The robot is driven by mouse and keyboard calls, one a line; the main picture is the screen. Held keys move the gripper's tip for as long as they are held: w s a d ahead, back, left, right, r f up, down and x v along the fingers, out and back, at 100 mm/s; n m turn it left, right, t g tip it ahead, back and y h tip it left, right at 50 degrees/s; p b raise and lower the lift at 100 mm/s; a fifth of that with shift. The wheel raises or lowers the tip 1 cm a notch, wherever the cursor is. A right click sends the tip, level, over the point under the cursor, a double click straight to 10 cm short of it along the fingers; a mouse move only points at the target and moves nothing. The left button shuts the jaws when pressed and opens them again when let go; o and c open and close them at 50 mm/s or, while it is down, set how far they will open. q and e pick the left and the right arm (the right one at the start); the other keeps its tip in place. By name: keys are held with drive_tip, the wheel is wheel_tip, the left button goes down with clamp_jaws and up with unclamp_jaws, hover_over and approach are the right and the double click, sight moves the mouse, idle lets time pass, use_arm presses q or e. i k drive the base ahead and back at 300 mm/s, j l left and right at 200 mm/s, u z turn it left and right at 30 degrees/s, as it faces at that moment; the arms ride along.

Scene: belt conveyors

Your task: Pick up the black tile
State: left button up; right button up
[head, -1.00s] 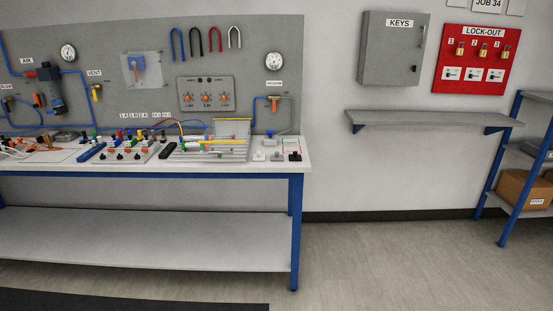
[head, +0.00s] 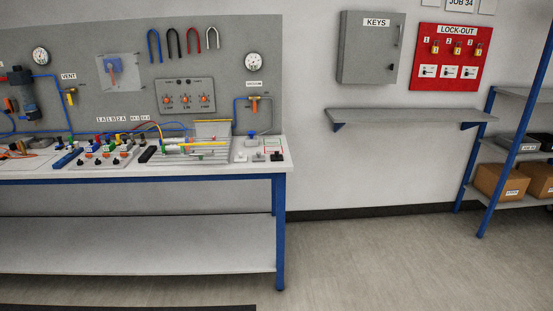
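A small black piece (head: 277,156) sits near the right end of the workbench top (head: 225,168). It may be the black tile, but it is too small to tell its exact shape. Two small pale pieces, one at the left (head: 241,157) and one in the middle (head: 258,157), sit in a row beside it. A small framed marking in red and green (head: 273,145) lies just behind the black piece. Neither of my grippers is in view.
The workbench has blue legs (head: 281,230) and a low shelf (head: 130,245). A grey wall shelf (head: 410,116) is empty. A blue rack with cardboard boxes (head: 500,183) stands at the right. The floor (head: 380,260) right of the bench is clear.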

sight(275, 157)
drive_tip(key=z, duration=0.55)
drive_tip(key=i+j+z, duration=0.35)
drive_tip(key=j+z, duration=0.15)
drive_tip(key=i+j+z, duration=0.2)
drive_tip(key=j, duration=0.2)
drive_tip(key=j+z, duration=0.25)
